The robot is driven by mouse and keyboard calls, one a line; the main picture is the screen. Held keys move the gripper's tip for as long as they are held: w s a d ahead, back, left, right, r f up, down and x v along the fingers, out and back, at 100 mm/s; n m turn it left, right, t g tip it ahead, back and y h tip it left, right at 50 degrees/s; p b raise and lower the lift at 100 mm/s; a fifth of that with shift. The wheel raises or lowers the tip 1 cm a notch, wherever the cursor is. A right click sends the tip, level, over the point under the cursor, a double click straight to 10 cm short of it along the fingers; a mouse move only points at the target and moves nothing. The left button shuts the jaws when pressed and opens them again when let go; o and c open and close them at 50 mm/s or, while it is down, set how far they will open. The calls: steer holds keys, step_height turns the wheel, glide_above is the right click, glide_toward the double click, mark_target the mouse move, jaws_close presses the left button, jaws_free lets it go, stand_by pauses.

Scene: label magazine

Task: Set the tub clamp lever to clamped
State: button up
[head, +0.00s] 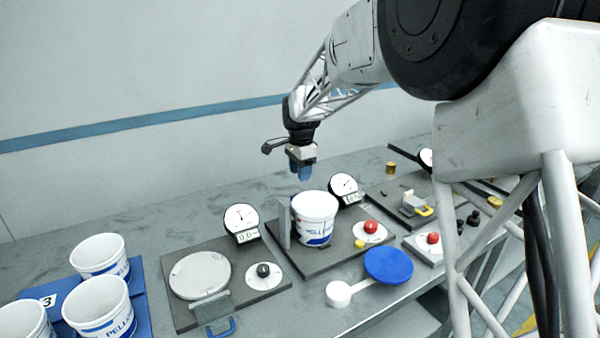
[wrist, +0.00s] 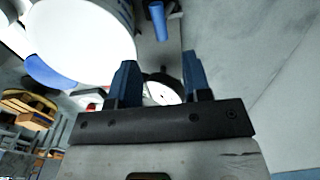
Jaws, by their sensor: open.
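A white tub (head: 315,218) with blue print stands upright on a dark base plate (head: 290,257). A grey upright piece (head: 284,224) stands at its left side; I cannot tell whether it is the clamp lever or how it is set. My gripper (head: 301,172) points down above and behind the tub, open and apart from it. In the wrist view my open blue fingers (wrist: 155,82) have nothing held between them. The tub (wrist: 80,35) fills the upper left there, and a blue cylindrical grip (wrist: 158,20) shows beyond the fingers on a grey strip.
Dial gauges (head: 241,218) and (head: 344,185) stand behind the plates. A left plate carries a round grey disc (head: 200,275) and a blue handle (head: 222,329). A blue disc (head: 388,265) lies in front. Several tubs stand on a blue tray (head: 50,289) at left.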

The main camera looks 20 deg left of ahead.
steer(key=shift+w+a+f+g+h, duration=0.15)
steer(key=shift+w+a+g+h, duration=0.15)
steer(key=shift+a+g+h, duration=0.15)
steer(key=shift+w+a+g+h, duration=0.35)
steer(key=shift+a+g+h, duration=0.1)
steer(key=shift+a, duration=0.1)
steer(key=shift+s+d+f, duration=0.2)
steer(key=shift+f, duration=1.05)
steer(key=shift+s+d+f, duration=0.2)
steer(key=shift+f, duration=1.05)
steer(key=shift+s+d+f, duration=0.2)
steer(key=shift+f, duration=1.05)
jaws_close()
